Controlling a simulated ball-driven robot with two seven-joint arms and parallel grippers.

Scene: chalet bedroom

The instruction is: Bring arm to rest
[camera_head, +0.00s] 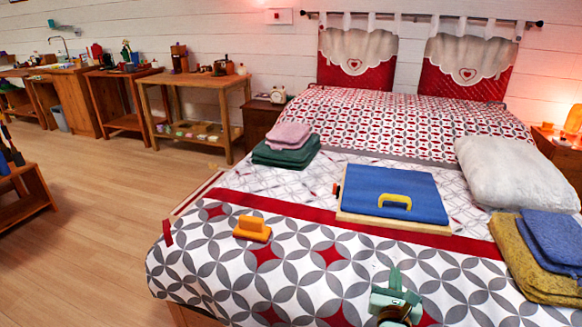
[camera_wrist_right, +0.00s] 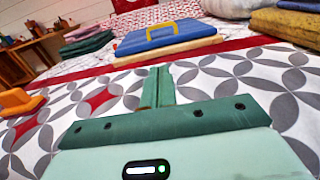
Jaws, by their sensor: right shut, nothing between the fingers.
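My right gripper (camera_head: 395,281) is at the front edge of the bed in the head view, low in the picture and above the patterned cover (camera_head: 215,273). Its green fingers are together and empty, as the right wrist view (camera_wrist_right: 158,85) also shows. It is apart from the blue case (camera_head: 372,190) with a yellow handle, which lies on a pale board farther back on the bed. My left gripper is not in the head view.
An orange block-like object (camera_head: 252,229) lies left on the bed. Folded pink and green cloths (camera_head: 287,155), a white pillow (camera_head: 512,172) and yellow and blue folded cloths (camera_head: 528,262) lie around the case. A wooden table (camera_head: 196,80) stands at the back left.

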